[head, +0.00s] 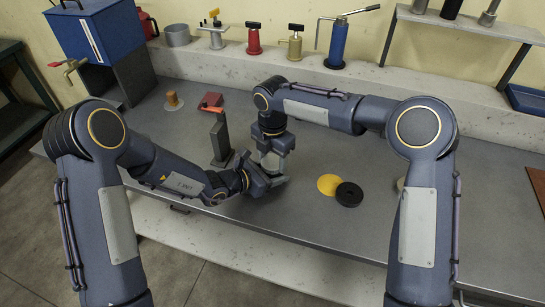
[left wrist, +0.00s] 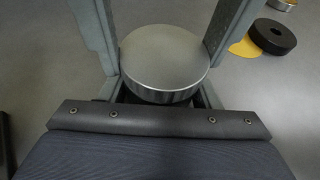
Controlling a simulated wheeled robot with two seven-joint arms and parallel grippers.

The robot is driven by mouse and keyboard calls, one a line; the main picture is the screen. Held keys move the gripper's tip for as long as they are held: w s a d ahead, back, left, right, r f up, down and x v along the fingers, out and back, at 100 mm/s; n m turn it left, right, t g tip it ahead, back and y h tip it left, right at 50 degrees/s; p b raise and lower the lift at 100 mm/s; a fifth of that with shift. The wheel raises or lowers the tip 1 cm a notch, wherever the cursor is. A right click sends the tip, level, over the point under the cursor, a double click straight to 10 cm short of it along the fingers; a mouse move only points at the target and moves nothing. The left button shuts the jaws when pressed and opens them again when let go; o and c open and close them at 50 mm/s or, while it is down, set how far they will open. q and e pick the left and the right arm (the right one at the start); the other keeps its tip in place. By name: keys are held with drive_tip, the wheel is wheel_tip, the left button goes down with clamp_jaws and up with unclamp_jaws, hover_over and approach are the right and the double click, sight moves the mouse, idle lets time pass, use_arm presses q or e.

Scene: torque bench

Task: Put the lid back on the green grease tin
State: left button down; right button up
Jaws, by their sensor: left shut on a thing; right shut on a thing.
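My left gripper (head: 274,183) is low over the bench near its front edge. In the left wrist view its two grey fingers (left wrist: 165,50) stand on either side of a round metal lid-like piece (left wrist: 165,58). That piece has a smooth grey top and a shiny, dark-streaked side, and the gripper is shut on it. My right gripper (head: 271,163) points down right behind the left one. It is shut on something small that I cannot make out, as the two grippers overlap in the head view. I cannot make out any green on a tin in either view.
A black ring (head: 349,194) and a yellow disc (head: 328,184) lie on the bench to the right. A dark upright block (head: 220,143), a red item (head: 211,101) and a wooden piece (head: 173,101) stand left and behind. Several pumps line the back ledge.

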sight(272, 161)
drive_tip(key=m, duration=1)
drive_tip(key=o, duration=1.1)
drive_tip(key=shift+r, duration=2.3)
drive_tip(key=shift+c, duration=0.5)
